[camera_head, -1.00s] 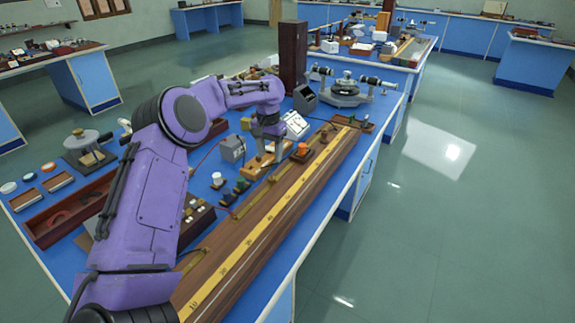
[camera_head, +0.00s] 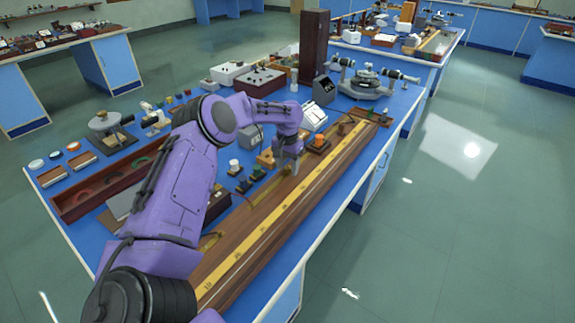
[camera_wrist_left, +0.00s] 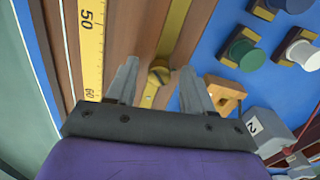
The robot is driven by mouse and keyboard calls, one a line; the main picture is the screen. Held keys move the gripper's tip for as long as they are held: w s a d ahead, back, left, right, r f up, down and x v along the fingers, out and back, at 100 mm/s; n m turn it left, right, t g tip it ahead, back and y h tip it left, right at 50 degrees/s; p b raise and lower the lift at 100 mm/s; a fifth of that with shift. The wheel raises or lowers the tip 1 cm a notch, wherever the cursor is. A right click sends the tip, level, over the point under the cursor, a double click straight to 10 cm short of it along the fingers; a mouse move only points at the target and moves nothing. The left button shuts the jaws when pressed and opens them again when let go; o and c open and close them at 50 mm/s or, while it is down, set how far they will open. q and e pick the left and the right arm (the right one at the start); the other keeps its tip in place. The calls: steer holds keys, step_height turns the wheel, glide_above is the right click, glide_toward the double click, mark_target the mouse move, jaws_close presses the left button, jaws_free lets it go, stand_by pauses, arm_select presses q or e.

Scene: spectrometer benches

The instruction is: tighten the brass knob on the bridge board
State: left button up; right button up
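The bridge board (camera_head: 236,246) is a long brown wooden board with a yellow scale, lying along the right side of the blue bench. In the left wrist view, the round brass knob (camera_wrist_left: 159,74) sits on a brass strip (camera_wrist_left: 176,27) on the board. My left gripper (camera_head: 288,172) is low over the board. In the left wrist view, my left gripper (camera_wrist_left: 160,68) is open, with one finger on each side of the knob and gaps between. In the head view I cannot make out the knob by the gripper. My right gripper is not in view.
Green and white terminals (camera_wrist_left: 242,52) and a small wooden block (camera_wrist_left: 225,91) stand beside the board. An orange-topped knob (camera_head: 320,140) stands farther along it. A grey spectrometer (camera_head: 368,82) and a tall dark wooden box (camera_head: 314,45) are behind. The floor at right is clear.

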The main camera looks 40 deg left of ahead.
arm_select(q)
jaws_close()
